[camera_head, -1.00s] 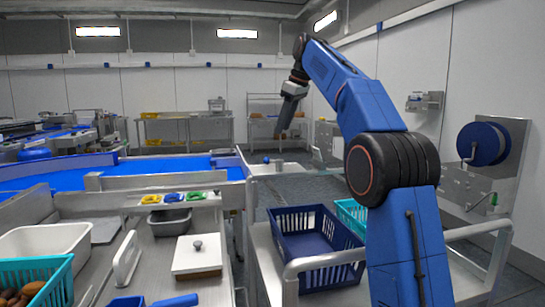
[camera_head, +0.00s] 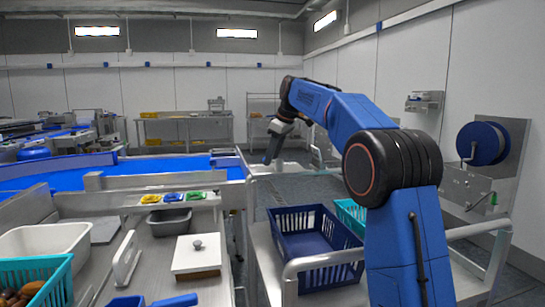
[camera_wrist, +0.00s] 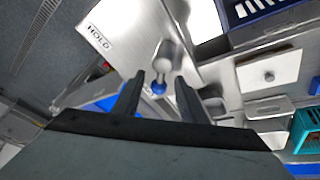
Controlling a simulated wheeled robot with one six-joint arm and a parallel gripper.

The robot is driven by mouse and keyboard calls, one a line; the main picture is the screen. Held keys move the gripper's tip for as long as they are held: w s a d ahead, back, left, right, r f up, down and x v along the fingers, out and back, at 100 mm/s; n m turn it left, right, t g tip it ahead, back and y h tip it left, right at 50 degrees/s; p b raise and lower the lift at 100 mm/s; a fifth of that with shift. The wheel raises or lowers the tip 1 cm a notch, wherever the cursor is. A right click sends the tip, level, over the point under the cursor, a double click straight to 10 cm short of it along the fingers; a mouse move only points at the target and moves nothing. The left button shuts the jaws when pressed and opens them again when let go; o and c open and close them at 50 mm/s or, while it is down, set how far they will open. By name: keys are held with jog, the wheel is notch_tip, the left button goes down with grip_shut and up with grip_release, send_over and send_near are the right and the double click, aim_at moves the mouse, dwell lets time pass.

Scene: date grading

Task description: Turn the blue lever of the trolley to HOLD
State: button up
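The trolley's lever shows in the wrist view as a grey metal arm (camera_wrist: 164,58) ending in a blue knob (camera_wrist: 158,88). It stands on a pale metal plate (camera_wrist: 128,22) with a HOLD label (camera_wrist: 97,37) at the upper left; the knob points away from that label. My gripper (camera_wrist: 160,90) is open, its two dark fingers on either side of the knob in the picture. I cannot tell whether they touch it or how deep it sits between them. In the head view, my gripper (camera_head: 272,155) points down over the trolley's far end, largely hiding the lever.
A dark blue crate (camera_head: 306,262) and a teal crate (camera_head: 352,213) stand on the trolley below my arm. A bench with a white lidded box (camera_head: 196,254) and a white tub (camera_head: 45,240) is at the left. A hose reel (camera_head: 482,144) hangs on the right wall.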

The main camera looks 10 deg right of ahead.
grip_shut()
dwell(0.3)
jog(key=m, duration=0.1)
jog(key=m+h, duration=0.1)
jog(key=m, duration=0.1)
jog(key=shift+w+d+m+t, duration=0.25)
jog(key=shift+w+m+t, duration=0.05)
jog(key=shift+w+m, duration=0.1)
jog(key=m+h, duration=0.1)
jog(key=m, duration=0.1)
jog(key=d+m+h, duration=0.1)
jog(key=m, duration=0.1)
jog(key=shift+w+m, duration=0.15)
jog(key=shift+m, duration=0.15)
jog(key=m+h, duration=0.1)
jog(key=m, duration=0.1)
jog(key=d+m, duration=0.1)
jog(key=m, duration=0.1)
jog(key=shift+m+h, duration=0.3)
jog(key=shift+h, duration=0.1)
jog(key=shift+d+m+g+h, duration=0.25)
jog(key=shift+m+g+h, duration=0.1)
jog(key=shift+m, duration=0.6)
jog(key=shift+d+m+g+h, duration=0.25)
jog(key=shift+m+g, duration=0.1)
jog(key=shift+m, duration=0.6)
